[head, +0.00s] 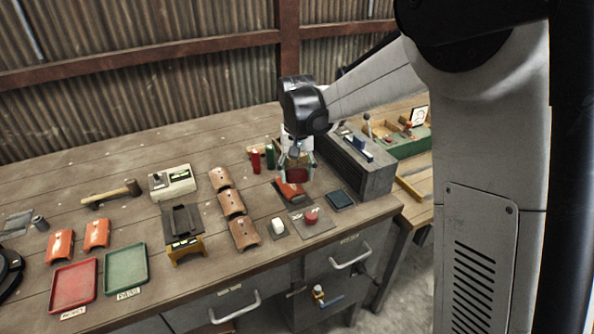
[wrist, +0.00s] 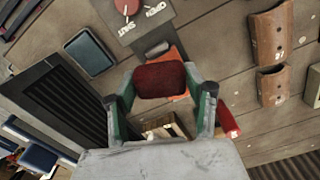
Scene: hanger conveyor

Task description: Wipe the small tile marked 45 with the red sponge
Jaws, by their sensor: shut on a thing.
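My gripper (head: 297,160) is shut on the red sponge (head: 297,175), which hangs over the right part of the bench. In the wrist view the sponge (wrist: 160,79) sits between the two fingers. An orange tile (head: 290,192) lies just below and behind it, mostly covered in the wrist view. Three brown curved tiles (head: 231,203) stand in a row to the left, and they also show at the right of the wrist view (wrist: 271,36). Two orange tiles (head: 97,233) lie farther left. I cannot read the number 45 on any tile.
A red knob (head: 311,215), a white knob (head: 278,228) and a dark pad (head: 340,200) lie in front of the gripper. A grey box (head: 365,165) stands to its right. A red and a green cylinder stand behind. Red (head: 74,288) and green (head: 126,270) trays lie at the left.

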